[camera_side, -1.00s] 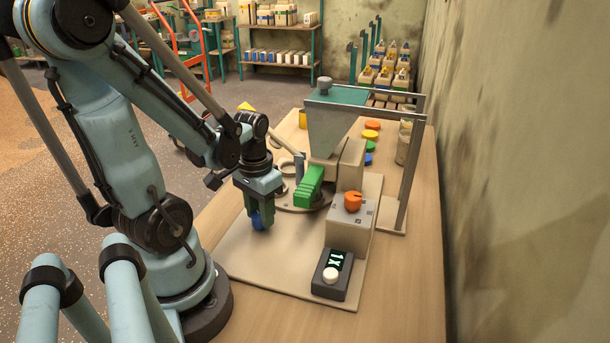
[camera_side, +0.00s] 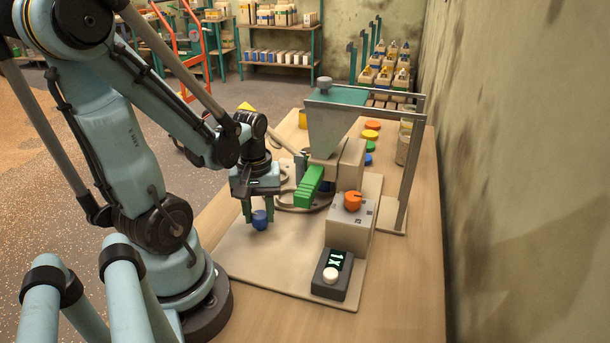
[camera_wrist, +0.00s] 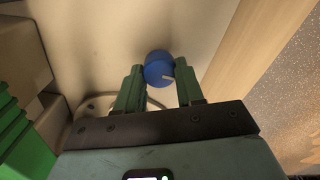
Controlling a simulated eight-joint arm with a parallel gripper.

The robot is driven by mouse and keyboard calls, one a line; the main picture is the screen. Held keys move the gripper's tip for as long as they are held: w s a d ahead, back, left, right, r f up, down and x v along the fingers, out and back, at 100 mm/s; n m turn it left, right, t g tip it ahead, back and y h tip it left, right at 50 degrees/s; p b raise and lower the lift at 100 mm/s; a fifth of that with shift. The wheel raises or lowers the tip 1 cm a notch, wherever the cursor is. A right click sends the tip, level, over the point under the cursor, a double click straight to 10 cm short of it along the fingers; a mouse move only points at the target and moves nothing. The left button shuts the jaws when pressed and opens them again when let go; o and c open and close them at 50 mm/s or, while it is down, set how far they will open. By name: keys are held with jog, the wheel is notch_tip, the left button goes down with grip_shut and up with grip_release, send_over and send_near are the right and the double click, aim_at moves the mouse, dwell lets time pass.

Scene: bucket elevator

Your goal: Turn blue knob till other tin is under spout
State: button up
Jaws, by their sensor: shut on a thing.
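The blue knob (camera_side: 260,220) stands at the left edge of the pale base board. My gripper (camera_side: 259,211) reaches down to it, with one finger on each side; it is shut on the knob. In the wrist view, the knob (camera_wrist: 159,69) sits between the green fingertips (camera_wrist: 159,75), with a pale pointer mark on its face. The grey hopper (camera_side: 327,128) stands above the round turntable (camera_side: 306,207), mostly behind my gripper and a green ribbed part (camera_side: 309,188). I cannot make out a tin under the spout.
Coloured lids (camera_side: 371,125) and a jar lie behind the hopper. The board's front left is clear.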

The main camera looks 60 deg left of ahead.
aim_at(259, 214)
jog(key=shift+n, duration=0.4)
jog(key=o, duration=1)
jog(key=shift+o, duration=0.2)
notch_tip(259, 214, up, 12)
dwell(0.5)
jog(key=shift+f, duration=5.8)
jog(key=shift+r, duration=0.1)
